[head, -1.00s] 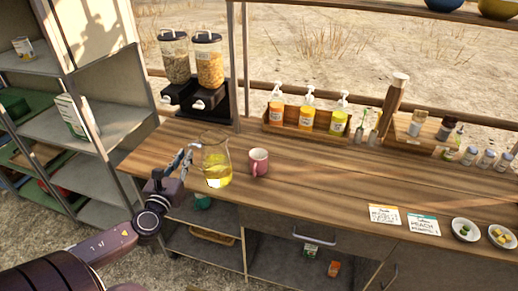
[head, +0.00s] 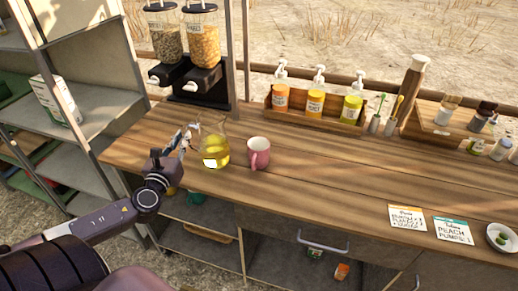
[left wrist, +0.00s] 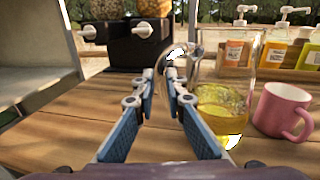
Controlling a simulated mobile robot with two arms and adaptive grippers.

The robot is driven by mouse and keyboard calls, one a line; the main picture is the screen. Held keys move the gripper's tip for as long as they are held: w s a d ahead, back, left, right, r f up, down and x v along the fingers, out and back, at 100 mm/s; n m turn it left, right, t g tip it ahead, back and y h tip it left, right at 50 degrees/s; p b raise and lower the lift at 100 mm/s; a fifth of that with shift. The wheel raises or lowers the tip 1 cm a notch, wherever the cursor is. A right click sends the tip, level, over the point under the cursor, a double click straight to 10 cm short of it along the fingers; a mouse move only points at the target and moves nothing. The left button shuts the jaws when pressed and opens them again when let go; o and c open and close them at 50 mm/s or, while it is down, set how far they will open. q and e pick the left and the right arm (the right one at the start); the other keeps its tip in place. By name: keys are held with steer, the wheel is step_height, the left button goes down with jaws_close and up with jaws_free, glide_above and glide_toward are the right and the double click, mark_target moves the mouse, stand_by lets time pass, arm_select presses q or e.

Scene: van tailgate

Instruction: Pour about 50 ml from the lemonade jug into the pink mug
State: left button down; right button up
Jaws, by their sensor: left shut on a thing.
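The lemonade jug (head: 215,150) is clear glass with yellow liquid in its lower part. It is at the left part of the wooden counter and looks about upright. My left gripper (head: 190,140) is at its left side, shut on the jug's handle (left wrist: 176,62). Whether the jug's base touches the counter is hard to tell. The pink mug (head: 258,153) stands upright just right of the jug, with a small gap; it also shows in the left wrist view (left wrist: 284,110). My right gripper is out of view.
Two cereal dispensers (head: 185,50) stand behind the jug. A wooden box (head: 318,108) of pump bottles is behind the mug. Labelled cards (head: 408,218) and a small dish (head: 502,237) lie to the right. The counter (head: 330,185) right of the mug is clear.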

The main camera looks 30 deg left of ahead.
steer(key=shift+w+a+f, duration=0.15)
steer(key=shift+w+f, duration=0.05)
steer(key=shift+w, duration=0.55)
